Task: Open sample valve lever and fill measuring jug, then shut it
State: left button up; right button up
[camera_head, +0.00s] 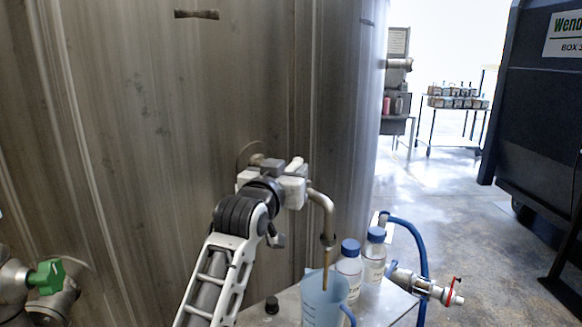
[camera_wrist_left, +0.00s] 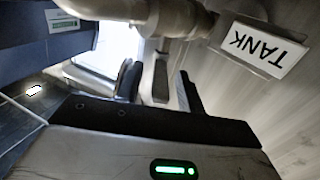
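A curved metal sample spout (camera_head: 325,208) comes off the grey valve on the steel tank (camera_head: 220,90). A thin brown stream (camera_head: 326,268) runs from the spout's mouth down into the translucent blue measuring jug (camera_head: 324,297). The fill level is hard to make out. My left gripper (camera_head: 282,183) is up at the valve beside the tank. In the left wrist view its two dark fingers (camera_wrist_left: 158,88) stand apart, with a grey flat piece (camera_wrist_left: 160,78), apparently the valve lever, between them. Gaps show beside it. My right gripper is out of view.
Two blue-capped bottles (camera_head: 350,267) stand right of the jug on a small metal table (camera_head: 388,307). A blue hose (camera_head: 415,240) and a red-handled valve (camera_head: 447,292) are further right. A green-handled valve (camera_head: 47,277) is at lower left. A TANK label (camera_wrist_left: 262,48) hangs near the pipe.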

pick_arm(q)
jog(key=shift+w+d, duration=0.25)
jog(key=shift+w, duration=0.45)
grip_shut()
jog(key=shift+a, duration=0.1)
jog(key=shift+a, duration=0.1)
